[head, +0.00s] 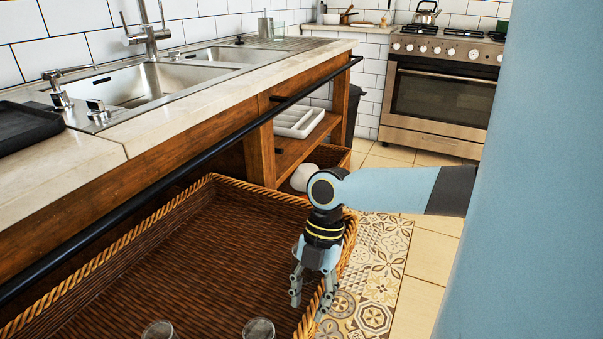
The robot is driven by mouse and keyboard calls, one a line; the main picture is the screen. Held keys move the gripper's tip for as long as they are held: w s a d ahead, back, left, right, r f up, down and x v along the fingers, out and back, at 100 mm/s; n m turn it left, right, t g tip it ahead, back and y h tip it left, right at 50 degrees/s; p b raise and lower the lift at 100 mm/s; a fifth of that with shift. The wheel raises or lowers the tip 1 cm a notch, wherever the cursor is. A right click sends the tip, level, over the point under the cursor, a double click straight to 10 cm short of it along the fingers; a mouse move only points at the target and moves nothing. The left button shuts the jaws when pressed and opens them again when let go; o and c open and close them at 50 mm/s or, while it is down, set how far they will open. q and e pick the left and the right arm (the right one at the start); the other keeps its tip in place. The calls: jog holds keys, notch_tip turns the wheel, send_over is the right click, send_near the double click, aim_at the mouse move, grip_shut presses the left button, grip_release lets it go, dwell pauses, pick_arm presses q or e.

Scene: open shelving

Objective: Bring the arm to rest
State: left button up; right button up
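My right arm comes in from the right, and its gripper (312,294) hangs pointing down over the right rim of a large wicker basket (215,240). Its two fingers are apart, with nothing visible between them. I cannot tell how high the fingertips are above the basket. Two clear glasses show at the bottom edge of the picture, one at left (159,331) and one nearer the gripper (258,329); both are cut off. My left gripper is not in view.
A wooden counter with a sink (140,84) and a black rail (200,157) runs along the left. A white tray (298,121) sits on an open shelf below. An oven (440,95) stands at the back. Tiled floor (430,255) is clear to the right.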

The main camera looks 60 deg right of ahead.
jog(key=shift+v, duration=1.4)
